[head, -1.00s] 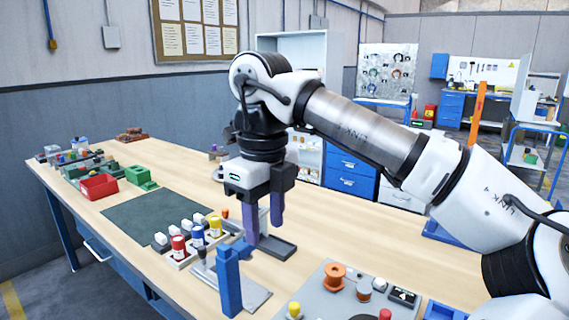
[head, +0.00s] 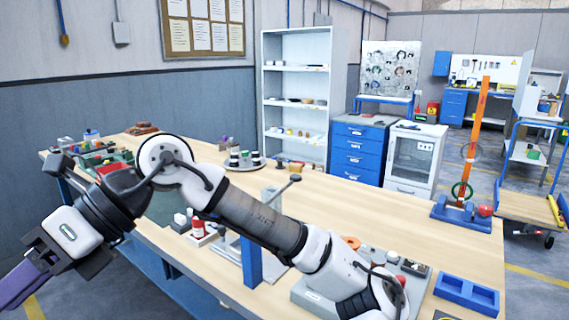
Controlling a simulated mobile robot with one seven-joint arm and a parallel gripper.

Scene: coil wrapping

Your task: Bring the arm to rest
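My arm (head: 255,213) stretches across the front of the workbench from the lower right to the left. Its wrist is bent down to the left, out past the bench's front edge. My gripper (head: 22,286) is at the lower left of the head view, over the floor and clear of the bench. A purple finger points down-left and is cut by the picture's edge. The gap between the fingers does not show, and I see nothing held.
My arm hides the bench's middle.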

